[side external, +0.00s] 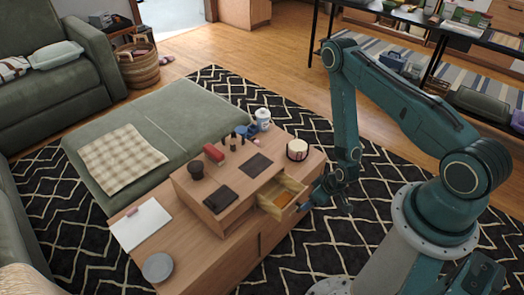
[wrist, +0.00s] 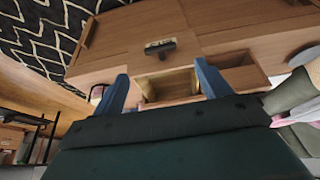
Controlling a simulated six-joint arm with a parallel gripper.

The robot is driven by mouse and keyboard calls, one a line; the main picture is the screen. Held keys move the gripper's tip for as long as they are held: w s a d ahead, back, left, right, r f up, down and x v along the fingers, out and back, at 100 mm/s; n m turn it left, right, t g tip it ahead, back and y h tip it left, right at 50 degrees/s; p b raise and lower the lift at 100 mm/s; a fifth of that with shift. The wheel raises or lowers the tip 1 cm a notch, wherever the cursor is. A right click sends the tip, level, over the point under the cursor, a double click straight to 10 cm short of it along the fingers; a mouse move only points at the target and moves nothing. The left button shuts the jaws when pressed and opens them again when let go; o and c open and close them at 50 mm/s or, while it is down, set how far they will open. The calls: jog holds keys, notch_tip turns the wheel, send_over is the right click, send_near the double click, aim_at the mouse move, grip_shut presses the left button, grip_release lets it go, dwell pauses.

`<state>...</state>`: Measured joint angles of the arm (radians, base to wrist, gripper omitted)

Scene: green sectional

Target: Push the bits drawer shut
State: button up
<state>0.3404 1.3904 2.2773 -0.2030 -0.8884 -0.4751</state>
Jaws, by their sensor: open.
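The bits drawer (side external: 284,196) stands pulled out from the low wooden unit (side external: 228,222) on the coffee table. Its pale wood walls and orange-brown inside show from above. My gripper (side external: 306,204) is just to the right of the drawer's front end, low beside the table. In the wrist view my gripper's two blue fingers (wrist: 161,72) are spread apart, with nothing held between them. A pale wooden drawer (wrist: 168,86) shows between and beyond them, partly hidden by the gripper body. I cannot tell whether a finger touches the drawer front.
A drum-like round tin (side external: 297,150) stands on the table close to my arm. A grey plate (side external: 158,267) lies at the table's near-left end.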

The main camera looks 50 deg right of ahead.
jog(key=x, duration=0.8)
jog(key=c, duration=1.4)
jog(key=w, duration=1.2)
jog(key=shift+w, duration=0.4)
jog(key=o, duration=1.4)
jog(key=shift+r, duration=0.15)
